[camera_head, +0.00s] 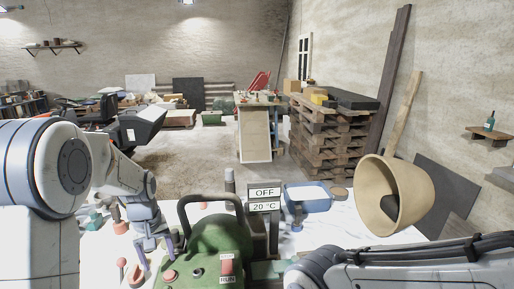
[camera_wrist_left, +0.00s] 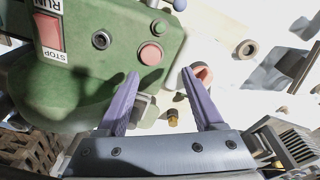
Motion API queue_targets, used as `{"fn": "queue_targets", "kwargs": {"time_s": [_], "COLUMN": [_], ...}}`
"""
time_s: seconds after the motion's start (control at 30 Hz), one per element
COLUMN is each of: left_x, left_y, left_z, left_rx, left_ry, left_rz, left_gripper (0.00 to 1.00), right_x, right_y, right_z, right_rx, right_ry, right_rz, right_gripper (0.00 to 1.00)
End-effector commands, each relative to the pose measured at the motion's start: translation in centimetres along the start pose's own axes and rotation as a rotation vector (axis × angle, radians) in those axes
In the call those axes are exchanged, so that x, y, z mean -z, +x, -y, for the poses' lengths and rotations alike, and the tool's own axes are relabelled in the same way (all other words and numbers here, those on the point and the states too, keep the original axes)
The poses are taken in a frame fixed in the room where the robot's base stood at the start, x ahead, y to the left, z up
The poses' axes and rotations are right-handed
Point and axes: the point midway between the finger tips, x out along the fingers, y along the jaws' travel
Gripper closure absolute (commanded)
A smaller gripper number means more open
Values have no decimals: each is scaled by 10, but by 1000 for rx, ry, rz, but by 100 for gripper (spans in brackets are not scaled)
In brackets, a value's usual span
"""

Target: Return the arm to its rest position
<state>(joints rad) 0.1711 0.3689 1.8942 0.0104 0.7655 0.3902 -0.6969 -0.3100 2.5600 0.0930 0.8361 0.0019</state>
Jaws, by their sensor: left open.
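My left arm comes in from the left in the head view, with its left gripper (camera_head: 155,252) pointing down just left of a green machine (camera_head: 205,235). In the left wrist view the two purple fingers of the left gripper (camera_wrist_left: 160,74) stand wide apart, with nothing held between them. The green machine (camera_wrist_left: 90,65) lies beyond the left finger, with its red switch and buttons showing. A grey arm link of mine crosses the lower right of the head view; the right gripper is not in view.
A sign reading OFF and 20 °C (camera_head: 264,199) stands behind the machine. A blue tray (camera_head: 307,197) and a large tan bowl-shaped thing (camera_head: 420,200) are to the right. Small parts, including a brass piece (camera_wrist_left: 173,117), lie on the white surface near the left gripper. Stacked pallets (camera_head: 325,140) stand farther back.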

Motion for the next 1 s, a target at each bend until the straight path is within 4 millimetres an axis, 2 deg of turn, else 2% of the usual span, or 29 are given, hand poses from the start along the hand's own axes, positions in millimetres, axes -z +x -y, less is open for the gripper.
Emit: {"fn": "queue_targets", "kwargs": {"time_s": [0.03,0.1,0.3,0.47,0.57,0.73,0.87,1.0], "left_x": [-25,-52,-116,-160,-184,-234,-280,-321], "left_y": [-2,-1,4,8,2,-14,-28,-41], "left_z": [-2,-2,5,16,-3,-27,-36,-35], "left_rx": [-7,-16,-35,-46,-63,-88,-104,-113], "left_ry": [81,183,412,566,663,831,977,1118], "left_rz": [-14,-34,-80,-113,-93,-32,24,78], "left_gripper": [31,31,31,31,31,31,31,31], "right_x": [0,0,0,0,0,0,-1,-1], "right_y": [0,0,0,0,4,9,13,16], "right_z": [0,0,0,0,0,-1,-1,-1], "right_rx": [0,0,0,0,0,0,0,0], "right_ry": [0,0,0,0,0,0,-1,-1], "right_rz": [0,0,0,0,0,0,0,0], "right_gripper": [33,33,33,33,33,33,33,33]}}
